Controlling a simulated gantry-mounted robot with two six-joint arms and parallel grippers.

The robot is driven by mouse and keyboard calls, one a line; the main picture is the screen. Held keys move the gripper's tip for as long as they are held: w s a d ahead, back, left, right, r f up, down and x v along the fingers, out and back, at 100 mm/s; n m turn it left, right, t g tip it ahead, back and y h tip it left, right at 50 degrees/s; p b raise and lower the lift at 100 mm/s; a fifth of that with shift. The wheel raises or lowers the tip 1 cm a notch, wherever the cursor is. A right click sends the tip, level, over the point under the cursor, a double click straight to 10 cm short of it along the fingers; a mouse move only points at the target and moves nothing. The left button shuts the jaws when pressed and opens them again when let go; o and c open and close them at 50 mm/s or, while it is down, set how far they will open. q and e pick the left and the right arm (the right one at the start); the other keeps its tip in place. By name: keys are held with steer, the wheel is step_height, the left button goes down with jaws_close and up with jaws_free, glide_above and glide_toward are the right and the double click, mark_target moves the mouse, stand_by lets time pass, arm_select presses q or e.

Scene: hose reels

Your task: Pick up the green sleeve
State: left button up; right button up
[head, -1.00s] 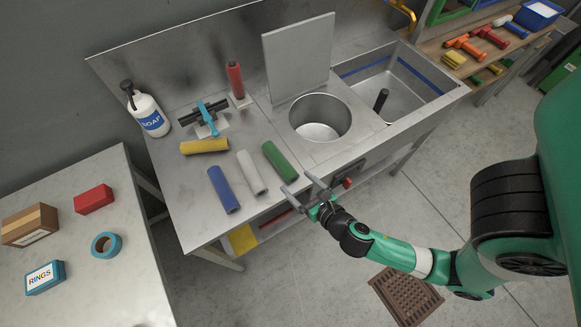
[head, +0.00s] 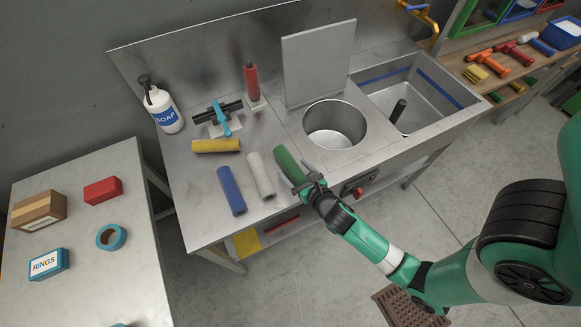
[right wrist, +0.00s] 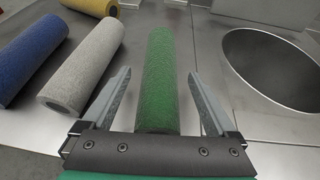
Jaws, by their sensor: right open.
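The green sleeve (head: 287,162) lies on the steel counter, between the white sleeve and the round basin. In the right wrist view the green sleeve (right wrist: 160,85) points away from me, with its near end between the two fingers. My right gripper (head: 301,184) is open at the near end of the green sleeve. In the right wrist view the fingers of my right gripper (right wrist: 160,92) stand apart, one on each side, with gaps to the sleeve. The gripper hides part of the sleeve's near end in the head view. My left gripper is not in view.
The white sleeve (head: 261,175), blue sleeve (head: 231,190) and yellow sleeve (head: 216,145) lie to the left. The round basin (head: 335,125) is at right. A soap bottle (head: 162,110) stands at the back left.

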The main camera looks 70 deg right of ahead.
mark_target(294, 165)
steer(key=shift+x, duration=0.8)
steer(key=c, duration=1.5)
steer(key=shift+o, duration=0.2)
steer(key=shift+r+p, duration=0.55)
steer(key=r+p, duration=0.4)
steer(key=p, duration=0.1)
steer(key=shift+s+d, duration=0.2)
steer(key=s+d+r+p, duration=0.7)
steer(key=d+p, duration=0.4)
steer(key=p, duration=1.1)
steer(key=shift+d+r, duration=0.15)
steer(key=shift+r, duration=0.3)
